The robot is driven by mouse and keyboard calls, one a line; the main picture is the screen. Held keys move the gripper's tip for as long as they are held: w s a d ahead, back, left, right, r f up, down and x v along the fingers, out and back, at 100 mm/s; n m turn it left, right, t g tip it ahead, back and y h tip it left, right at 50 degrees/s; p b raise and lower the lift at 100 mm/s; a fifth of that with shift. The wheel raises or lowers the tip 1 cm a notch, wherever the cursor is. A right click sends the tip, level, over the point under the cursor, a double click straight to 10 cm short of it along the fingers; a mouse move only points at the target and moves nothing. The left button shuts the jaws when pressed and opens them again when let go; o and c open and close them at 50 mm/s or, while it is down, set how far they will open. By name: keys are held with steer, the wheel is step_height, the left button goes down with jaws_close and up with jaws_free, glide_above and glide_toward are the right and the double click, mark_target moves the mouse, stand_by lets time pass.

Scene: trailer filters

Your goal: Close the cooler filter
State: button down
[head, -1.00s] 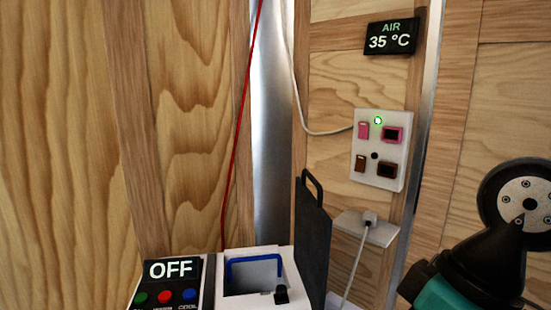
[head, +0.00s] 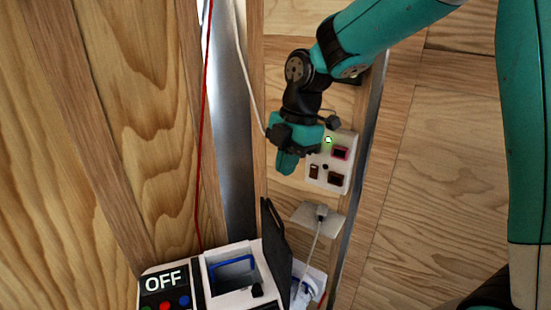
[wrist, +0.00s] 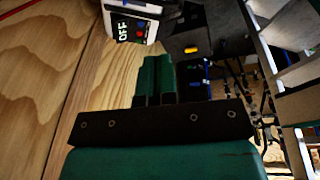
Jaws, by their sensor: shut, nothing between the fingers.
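The cooler (head: 203,256) is a white unit low in the head view, with a black OFF display and colored buttons. Its top has an open compartment with a blue-edged frame (head: 232,267) inside. A dark panel with a handle cut-out (head: 275,245) stands nearly upright, swung open at the compartment's right side. The cooler also shows at the top of the wrist view (wrist: 152,10), partly cut off. My gripper (head: 287,163) is above the cooler, in front of the wall panel, apart from the dark panel. In the wrist view its teal fingers (wrist: 156,65) are together and empty.
A white switch panel (head: 320,182) with a green light is on the wooden wall behind my gripper. A socket (head: 318,215) with a plug and white cable sits below it. A red cable (head: 203,120) hangs at the left. A dark box (wrist: 192,44) with an orange light shows in the wrist view.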

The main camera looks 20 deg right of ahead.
step_height(320, 180, up, 3)
steer(key=w+d+n+p, duration=0.1)
steer(key=w+n+p, duration=0.1)
steer(key=w, duration=0.1)
steer(key=p, duration=0.4)
glide_toward(274, 209)
steer(key=shift+n, duration=0.3)
steer(key=x, duration=0.7)
steer(key=shift+f, duration=0.2)
steer(key=shift+f, duration=0.1)
steer(key=d+b+x, duration=0.1)
steer(key=b+x, duration=0.4)
steer(key=x, duration=0.2)
steer(key=d+b+x, duration=0.2)
steer(key=b+x, duration=0.4)
steer(key=x, duration=0.1)
steer(key=d+f+b+x, duration=0.1)
steer(key=b+x, duration=0.5)
steer(key=x, duration=0.1)
steer(key=shift+d+f, duration=0.1)
steer(key=shift+f, duration=0.25)
steer(key=shift+s+f, duration=0.1)
steer(key=shift+f, duration=0.15)
